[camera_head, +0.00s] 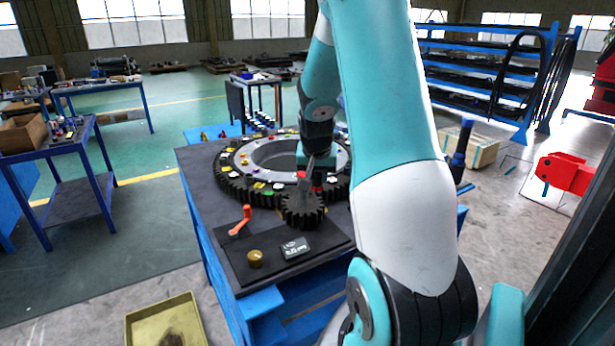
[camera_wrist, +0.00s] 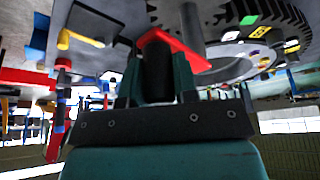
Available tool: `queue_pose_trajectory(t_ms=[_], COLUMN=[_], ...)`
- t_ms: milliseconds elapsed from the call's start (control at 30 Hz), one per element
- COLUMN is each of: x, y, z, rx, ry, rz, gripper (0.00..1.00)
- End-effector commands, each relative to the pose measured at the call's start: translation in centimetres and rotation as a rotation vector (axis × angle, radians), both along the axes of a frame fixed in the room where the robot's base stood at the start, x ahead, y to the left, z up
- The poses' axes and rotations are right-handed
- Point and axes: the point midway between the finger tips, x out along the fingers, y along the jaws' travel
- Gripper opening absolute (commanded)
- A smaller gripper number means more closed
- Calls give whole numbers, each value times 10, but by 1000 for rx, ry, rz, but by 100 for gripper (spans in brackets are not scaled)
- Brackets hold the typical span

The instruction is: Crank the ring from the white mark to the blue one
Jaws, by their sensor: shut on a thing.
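The large dark toothed ring (camera_head: 234,186) lies flat on the stand, with several coloured marks on its upper face. It also shows in the wrist view (camera_wrist: 235,68), where yellow and green marks are visible. A small dark pinion gear (camera_head: 303,211) sits at the ring's near edge. The red crank arm (camera_wrist: 182,50) is beside the grey shaft (camera_wrist: 192,22). My gripper (camera_wrist: 157,85) is shut on the dark crank handle (camera_wrist: 157,68), a finger on either side. In the head view my gripper (camera_head: 316,163) partly hides the crank and ring. I cannot tell which mark is at the pointer.
A yellow tray (camera_head: 190,303) is on the floor. Blue-legged tables stand at the left, a blue rack (camera_head: 535,85) at the right.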

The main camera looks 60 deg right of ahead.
Motion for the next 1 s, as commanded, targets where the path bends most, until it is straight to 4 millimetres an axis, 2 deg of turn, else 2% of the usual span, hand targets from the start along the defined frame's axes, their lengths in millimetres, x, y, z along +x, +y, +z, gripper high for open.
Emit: queue_pose_trajectory(t_ms=[367, 400, 500, 800, 867, 1000], x=[1, 1, 1, 0, 0, -4], y=[-1, -1, -1, 0, 1, 9], z=[1, 1, 1, 3, 7, 27], rx=[-2, -2, -2, -2, -3, -6], ry=[-4, -4, -3, -2, -2, -6], rz=[-6, -6, -5, -4, -4, -3], gripper=[0, 34, 53, 53, 53, 53])
